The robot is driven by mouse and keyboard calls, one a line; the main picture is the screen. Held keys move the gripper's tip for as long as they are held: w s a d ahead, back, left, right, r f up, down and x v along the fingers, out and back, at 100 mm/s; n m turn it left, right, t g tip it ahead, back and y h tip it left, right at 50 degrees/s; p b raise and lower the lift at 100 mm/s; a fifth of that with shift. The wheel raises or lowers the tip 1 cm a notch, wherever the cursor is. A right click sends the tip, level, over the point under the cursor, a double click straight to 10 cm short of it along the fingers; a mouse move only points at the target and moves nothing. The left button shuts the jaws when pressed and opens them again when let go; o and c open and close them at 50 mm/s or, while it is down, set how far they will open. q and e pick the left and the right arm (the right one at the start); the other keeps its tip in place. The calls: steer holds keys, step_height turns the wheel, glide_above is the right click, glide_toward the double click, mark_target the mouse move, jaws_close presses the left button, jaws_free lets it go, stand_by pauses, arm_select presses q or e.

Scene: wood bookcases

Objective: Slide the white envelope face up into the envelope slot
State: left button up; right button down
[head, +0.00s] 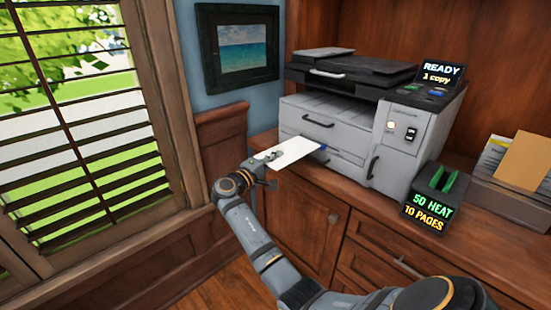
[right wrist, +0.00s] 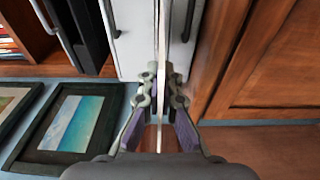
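The white envelope (head: 296,151) is held out flat in front of the printer's lower left front in the head view. My right gripper (head: 268,158) is shut on its near left end. In the right wrist view the envelope (right wrist: 163,35) shows edge-on as a thin pale strip between the fingers of the right gripper (right wrist: 163,88). A small blue mark (head: 323,147) shows at the envelope's far right corner; I cannot tell whether it belongs to the envelope or the printer. The slot opening is not clearly visible. My left gripper is not in view.
The grey printer (head: 405,150) stands on a wooden cabinet (head: 345,195), its display reading READY, 1 copy. A black box with green parts (head: 435,190) and a paper holder (head: 510,195) stand right of it. A framed picture (head: 240,50) hangs at left.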

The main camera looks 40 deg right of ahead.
mark_target(294, 148)
stand_by(0.5)
steer(key=shift+d, duration=0.5)
steer(key=shift+s+x, duration=0.1)
steer(key=shift+x, duration=0.8)
steer(key=shift+s+x, duration=0.15)
steer(key=shift+x, duration=0.75)
steer(key=shift+s+x, duration=0.2)
steer(key=shift+x, duration=0.95)
steer(key=shift+s+x, duration=0.15)
steer(key=shift+x, duration=1)
steer(key=c, duration=1.4)
jaws_free()
steer(key=shift+c, duration=0.2)
